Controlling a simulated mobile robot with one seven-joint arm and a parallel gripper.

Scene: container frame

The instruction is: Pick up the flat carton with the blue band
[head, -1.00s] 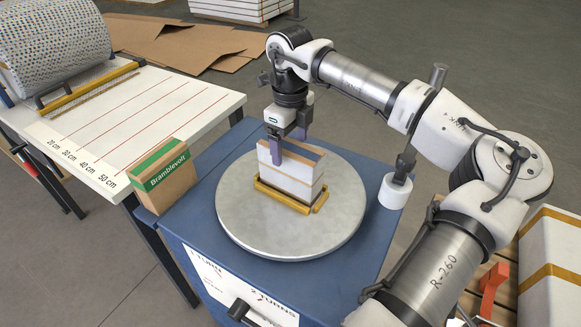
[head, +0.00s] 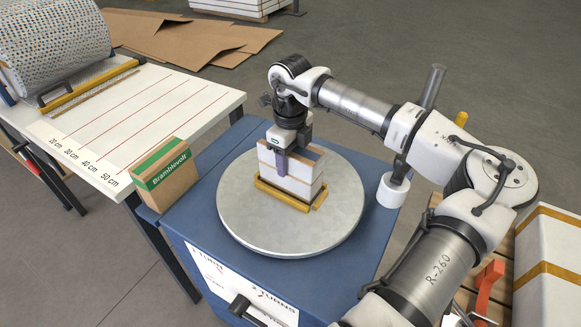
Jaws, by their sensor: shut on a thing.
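A short stack of flat white cartons stands on the round grey turntable (head: 240,215), inside a low yellow frame (head: 283,196). The flat carton with the blue band (head: 306,160) appears to be the top one. Its brown top edge shows, but the band is mostly hidden behind my gripper. My gripper (head: 284,160) points down at the stack and is shut on this top carton. I see no clear gap between the top carton and those below.
A brown Bramblevolt box (head: 167,178) with a green band stands left of the turntable. A white measuring table (head: 150,115) lies left. A crank handle (head: 240,307) sticks out in front.

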